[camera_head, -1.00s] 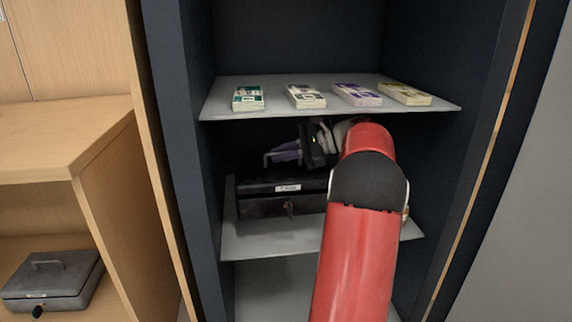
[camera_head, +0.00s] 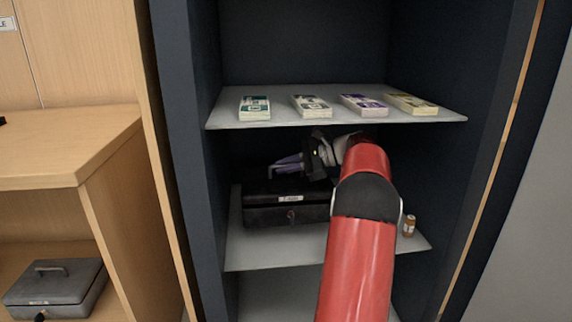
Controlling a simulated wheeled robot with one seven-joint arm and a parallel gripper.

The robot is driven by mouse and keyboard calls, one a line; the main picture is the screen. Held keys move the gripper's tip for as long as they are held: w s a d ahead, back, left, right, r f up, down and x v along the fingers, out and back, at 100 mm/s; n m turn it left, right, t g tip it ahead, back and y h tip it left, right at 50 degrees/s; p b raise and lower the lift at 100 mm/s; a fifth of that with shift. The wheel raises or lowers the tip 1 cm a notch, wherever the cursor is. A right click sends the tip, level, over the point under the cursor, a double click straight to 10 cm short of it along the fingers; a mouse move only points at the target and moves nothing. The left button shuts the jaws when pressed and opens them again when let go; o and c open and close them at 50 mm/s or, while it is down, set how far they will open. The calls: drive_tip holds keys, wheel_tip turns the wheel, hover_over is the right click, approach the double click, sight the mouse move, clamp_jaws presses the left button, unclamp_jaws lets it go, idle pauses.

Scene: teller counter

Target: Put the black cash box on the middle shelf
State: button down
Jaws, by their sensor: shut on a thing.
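The black cash box (camera_head: 262,215) is on the middle shelf (camera_head: 262,257) of the dark cabinet, toward its left side, with its labelled front and lock facing me. It looks level, and I cannot tell whether its base fully rests on the shelf. My gripper (camera_head: 288,165) reaches in from the right above the box's lid, below the upper shelf. My red arm covers the box's right end and part of the shelf.
The upper shelf (camera_head: 228,117) holds several banknote bundles close above my gripper. A small brown bottle (camera_head: 409,225) stands on the middle shelf, right of my arm. A grey cash box (camera_head: 55,282) sits in the wooden desk at left. Dark cabinet walls bound both sides.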

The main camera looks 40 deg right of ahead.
sight(285, 177)
wheel_tip(285, 177, down, 4)
drive_tip(key=shift+r+b, duration=0.25)
drive_tip(key=shift+b, duration=0.35)
drive_tip(key=shift+w+d+f, duration=0.1)
drive_tip(key=shift+w+f, duration=0.1)
drive_tip(key=shift+f, duration=0.05)
drive_tip(key=c, duration=1.9)
unclamp_jaws()
drive_tip(key=shift+f, duration=0.15)
drive_tip(key=o, duration=0.4)
drive_tip(key=p+v, duration=0.3)
drive_tip(key=v, duration=0.9)
drive_tip(key=shift+d, duration=0.1)
